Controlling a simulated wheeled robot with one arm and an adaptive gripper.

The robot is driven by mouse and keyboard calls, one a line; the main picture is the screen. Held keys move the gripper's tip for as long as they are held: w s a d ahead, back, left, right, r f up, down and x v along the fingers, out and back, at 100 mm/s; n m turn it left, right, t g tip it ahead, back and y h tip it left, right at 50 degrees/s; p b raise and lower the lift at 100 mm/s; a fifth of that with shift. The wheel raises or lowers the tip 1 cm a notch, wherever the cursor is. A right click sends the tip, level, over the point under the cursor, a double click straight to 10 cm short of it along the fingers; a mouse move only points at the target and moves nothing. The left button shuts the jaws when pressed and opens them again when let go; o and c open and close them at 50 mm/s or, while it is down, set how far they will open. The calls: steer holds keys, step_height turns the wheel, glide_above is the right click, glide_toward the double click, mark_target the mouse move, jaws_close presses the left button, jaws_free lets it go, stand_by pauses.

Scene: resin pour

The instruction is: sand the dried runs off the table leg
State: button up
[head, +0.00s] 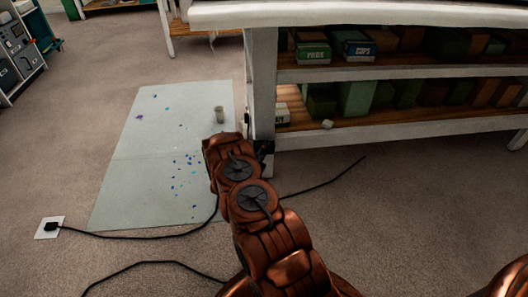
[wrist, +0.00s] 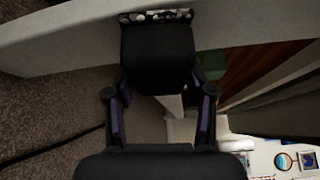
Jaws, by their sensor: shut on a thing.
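The table leg (head: 262,90) is a white post under the near left corner of the workbench. In the wrist view the leg (wrist: 70,40) crosses the top as a pale band. My gripper (wrist: 158,88) is shut on a black block-shaped tool (wrist: 157,58). A speckled black-and-white strip shows at the tool's far edge, over the leg's face. The tool appears to be at the leg, but I cannot tell if it touches. In the head view my gripper (head: 265,148) is small and dark at the lower leg, partly behind my arm. I cannot make out dried runs.
A black cord (head: 130,236) runs across the floor from a floor socket (head: 49,227). Shelves (head: 400,124) with boxes stand to the right.

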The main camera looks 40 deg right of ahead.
mark_target(270, 150)
steer(key=shift+w+d, duration=0.55)
steer(key=shift+w, duration=0.1)
stand_by(0.4)
steer(key=shift+s+d+p, duration=0.55)
steer(key=shift+s+d, duration=0.75)
steer(key=shift+d, duration=0.15)
steer(key=shift+w+d, duration=0.1)
steer(key=shift+w, duration=0.15)
